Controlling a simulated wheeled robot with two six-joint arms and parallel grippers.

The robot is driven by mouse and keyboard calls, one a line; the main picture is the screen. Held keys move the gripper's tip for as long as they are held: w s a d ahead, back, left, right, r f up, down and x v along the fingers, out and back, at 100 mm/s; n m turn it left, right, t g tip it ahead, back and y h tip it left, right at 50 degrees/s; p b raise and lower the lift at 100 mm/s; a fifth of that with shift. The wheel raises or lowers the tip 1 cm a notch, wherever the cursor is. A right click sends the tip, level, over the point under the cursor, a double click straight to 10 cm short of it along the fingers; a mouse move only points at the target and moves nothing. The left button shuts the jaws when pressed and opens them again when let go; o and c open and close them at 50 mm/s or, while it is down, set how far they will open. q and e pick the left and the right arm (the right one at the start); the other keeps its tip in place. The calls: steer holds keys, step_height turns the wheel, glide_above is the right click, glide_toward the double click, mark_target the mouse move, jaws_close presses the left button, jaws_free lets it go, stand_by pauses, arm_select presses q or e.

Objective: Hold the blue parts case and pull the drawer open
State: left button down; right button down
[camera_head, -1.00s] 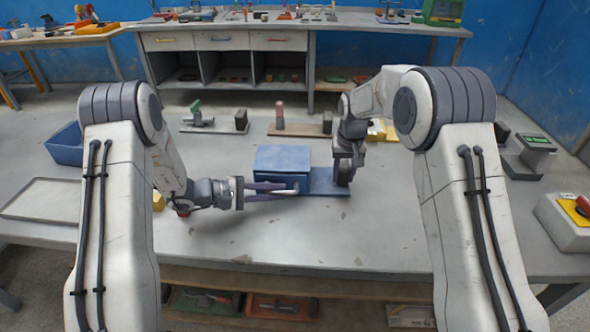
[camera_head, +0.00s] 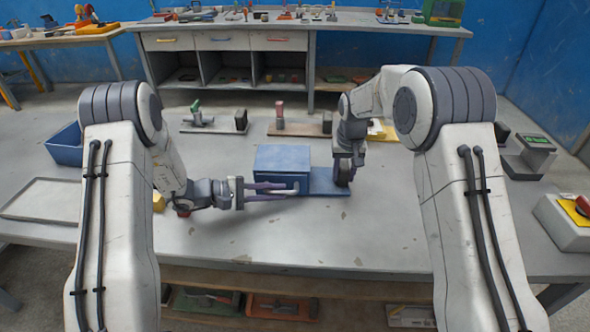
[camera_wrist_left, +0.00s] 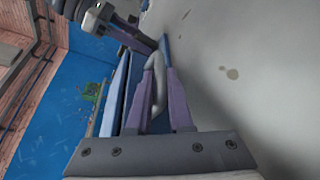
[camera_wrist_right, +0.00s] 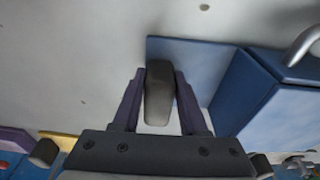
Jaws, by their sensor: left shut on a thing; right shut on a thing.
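The blue parts case (camera_head: 283,158) stands on the workbench, with a flat blue base plate (camera_head: 322,184) reaching out to its right. My left gripper (camera_head: 292,188) is at the case's near side, shut on the pale drawer handle; the handle (camera_wrist_left: 156,82) lies between its fingers in the left wrist view. My right gripper (camera_head: 342,182) points down at the plate, right of the case. In the right wrist view its fingers are shut on a dark grey grip block (camera_wrist_right: 159,92) on the plate, beside the case (camera_wrist_right: 268,100). I cannot tell whether the drawer has a gap.
A blue bin (camera_head: 66,146) and a flat grey tray (camera_head: 42,200) are at the left. Two fixtures on boards (camera_head: 300,129) stand behind the case. A scale (camera_head: 530,155) and a red-button box (camera_head: 568,220) are at the right. The bench in front is clear.

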arm_select(q)
steer(key=shift+f, duration=0.15)
steer(key=s, duration=0.9)
steer(key=shift+d, duration=0.2)
arm_select(e)
steer(key=shift+d, duration=0.1)
arm_select(q)
steer(key=c, duration=0.8)
jaws_free()
steer(key=shift+w, duration=0.15)
steer(key=shift+c, duration=0.2)
steer(key=shift+a, duration=0.1)
steer(key=v, duration=1.2)
